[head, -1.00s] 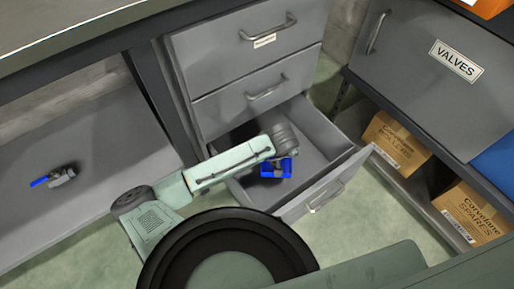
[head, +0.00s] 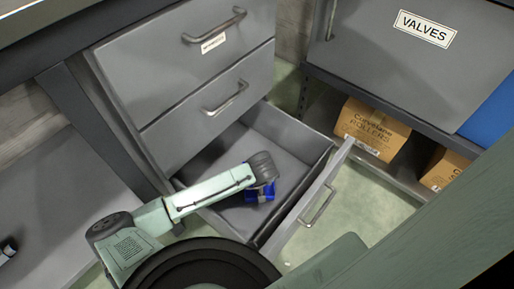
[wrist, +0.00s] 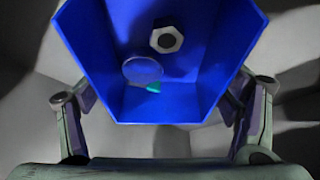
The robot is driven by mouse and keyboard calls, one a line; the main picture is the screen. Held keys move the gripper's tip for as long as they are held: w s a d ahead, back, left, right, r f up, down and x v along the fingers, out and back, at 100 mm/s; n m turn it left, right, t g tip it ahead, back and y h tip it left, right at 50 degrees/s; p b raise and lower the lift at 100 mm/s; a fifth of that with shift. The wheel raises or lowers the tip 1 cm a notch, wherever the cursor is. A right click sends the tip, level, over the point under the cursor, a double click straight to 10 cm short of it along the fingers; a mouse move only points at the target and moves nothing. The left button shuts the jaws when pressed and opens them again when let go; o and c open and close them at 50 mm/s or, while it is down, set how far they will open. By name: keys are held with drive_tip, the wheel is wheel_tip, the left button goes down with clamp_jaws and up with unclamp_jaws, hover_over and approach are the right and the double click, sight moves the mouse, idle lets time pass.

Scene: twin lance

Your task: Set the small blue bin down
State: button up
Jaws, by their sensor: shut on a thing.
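The small blue bin (head: 260,193) is in the open bottom drawer's area, partly hidden by my wrist in the head view. In the wrist view the bin (wrist: 160,102) fills the upper middle. A hex nut (wrist: 166,40), a clear disc (wrist: 143,70) and a small green piece (wrist: 154,87) show inside it. My gripper (wrist: 160,110) is shut on the bin, with a finger at each side. The open drawer (head: 318,185) has a grey floor around the bin. I cannot tell whether the bin touches that floor.
Two shut drawers (head: 200,70) stand above the open one. On the right, a shelf unit holds a cabinet marked VALVES (head: 425,45) and cardboard boxes (head: 372,128). The drawer floor beside the bin looks clear.

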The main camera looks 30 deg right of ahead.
drive_tip(key=shift+f, duration=1.4)
drive_tip(key=shift+f+b, duration=0.15)
drive_tip(key=shift+b, duration=0.15)
drive_tip(key=o, duration=1.2)
drive_tip(key=shift+o, duration=0.2)
drive_tip(key=shift+r, duration=0.35)
drive_tip(key=p+v, duration=0.3)
drive_tip(key=v, duration=0.8)
drive_tip(key=shift+s+r, duration=0.2)
drive_tip(key=shift+r, duration=0.05)
